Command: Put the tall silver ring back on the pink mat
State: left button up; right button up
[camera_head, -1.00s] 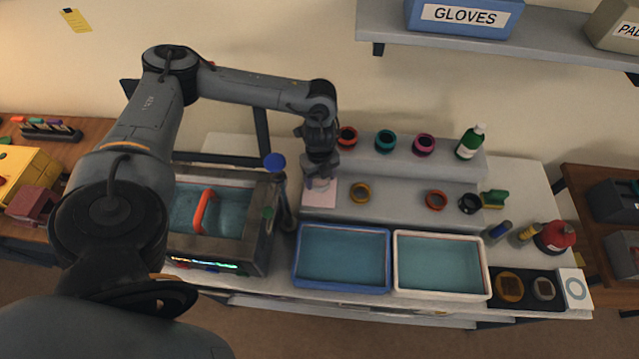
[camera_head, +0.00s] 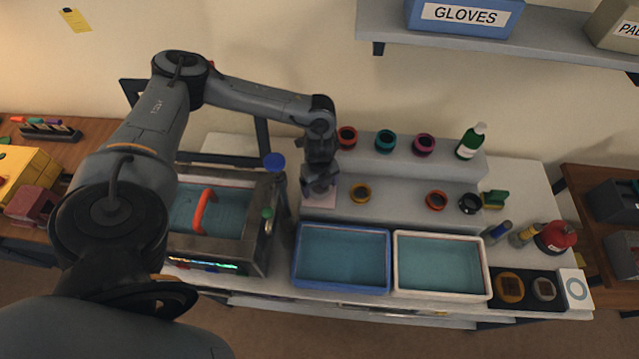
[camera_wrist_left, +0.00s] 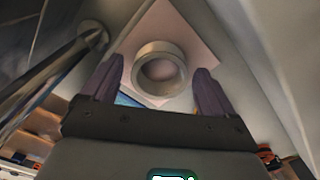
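The tall silver ring (camera_wrist_left: 158,47) shows in the left wrist view over the pink mat (camera_wrist_left: 197,44), seen between and beyond my fingertips. I cannot tell for sure whether its base touches the mat. My left gripper (camera_wrist_left: 158,82) is open, with a purple-grey finger on each side of the ring and a visible gap on both sides. In the head view my left gripper (camera_head: 319,190) points down over the pink mat (camera_head: 318,202) at the left end of the grey step; it hides the ring there. My right gripper is not in view.
Red, teal and magenta rings stand on the upper step. A blue-rimmed tub (camera_head: 342,287) and a white-rimmed tub (camera_head: 440,296) are in front. A metal tank (camera_head: 262,250) stands left.

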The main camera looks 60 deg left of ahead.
pick_arm(q)
jog(key=shift+r, duration=0.15)
notch_tip(320, 180, up, 12)
jog(key=p, duration=0.1)
jog(key=shift+p, duration=0.4)
dwell(0.7)
